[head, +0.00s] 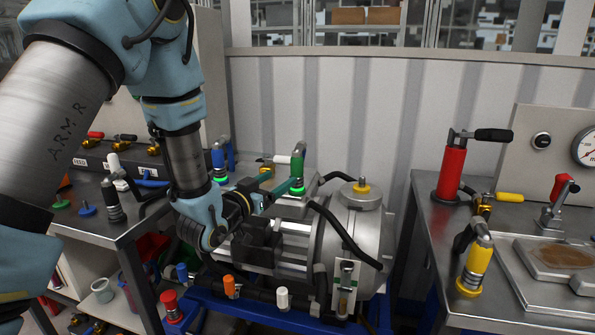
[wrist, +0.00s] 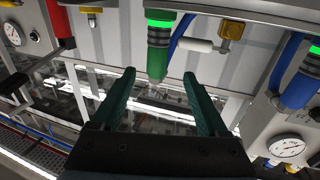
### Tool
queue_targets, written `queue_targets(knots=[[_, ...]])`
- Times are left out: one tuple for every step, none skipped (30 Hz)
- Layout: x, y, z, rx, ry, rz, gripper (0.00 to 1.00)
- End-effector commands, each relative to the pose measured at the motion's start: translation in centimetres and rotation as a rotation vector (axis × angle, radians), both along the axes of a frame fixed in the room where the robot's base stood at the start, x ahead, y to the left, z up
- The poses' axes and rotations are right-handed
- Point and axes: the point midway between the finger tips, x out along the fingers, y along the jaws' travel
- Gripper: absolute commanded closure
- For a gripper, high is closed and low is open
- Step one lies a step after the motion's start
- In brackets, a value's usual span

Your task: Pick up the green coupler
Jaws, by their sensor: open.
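The green coupler (head: 297,170) stands upright on the machine in the middle of the head view, with a lit green ring at its base. In the wrist view the green coupler (wrist: 157,62) hangs in the upper middle, its bright ring at the top. My gripper (head: 277,181) is open, its teal fingers pointing at the coupler from the left. In the wrist view my gripper (wrist: 158,76) has its fingertips on either side of the coupler in the picture. Nothing is held. I cannot tell whether the coupler lies between the fingers or just beyond them.
A blue coupler (head: 219,160) stands left of the green one, behind my arm. A white-handled valve (head: 276,160) sits close beside the green coupler. A black hose (head: 340,235) arches over the motor (head: 358,225). The right bench holds a red cylinder (head: 453,172) and a yellow coupler (head: 475,268).

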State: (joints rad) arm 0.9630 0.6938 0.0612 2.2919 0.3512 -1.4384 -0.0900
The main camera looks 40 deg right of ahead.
Motion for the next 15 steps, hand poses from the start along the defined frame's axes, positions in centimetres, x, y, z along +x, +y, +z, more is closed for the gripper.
queue_targets(knots=[[0.2, -0.9, 0.3, -0.001, 0.000, -0.001, 0.23], [0.3, -1.4, 0.4, -0.002, -0.001, -0.002, 0.23], [0.5, -2.0, 0.3, -0.001, 0.000, -0.002, 0.23], [0.7, -2.4, 0.3, 0.000, 0.000, -0.001, 0.23], [0.8, -2.8, 0.3, 0.000, 0.000, -0.001, 0.23], [1.0, -3.2, 0.3, 0.000, 0.000, 0.000, 0.23], [1.1, -3.5, 0.2, 0.001, 0.001, 0.001, 0.23], [1.2, -3.7, 0.2, 0.000, 0.001, 0.001, 0.23], [1.3, -3.9, 0.2, 0.000, 0.001, 0.002, 0.23], [1.3, -4.0, 0.1, 0.001, 0.001, 0.002, 0.23], [1.3, -4.2, 0.1, 0.001, 0.001, 0.002, 0.23], [1.3, -4.5, 0.2, 0.002, 0.002, 0.001, 0.23], [1.3, -4.8, 0.2, 0.002, 0.002, 0.001, 0.23], [1.3, -5.1, 0.2, 0.003, 0.002, 0.000, 0.23], [1.4, -5.7, 0.2, 0.003, 0.001, -0.001, 0.23]])
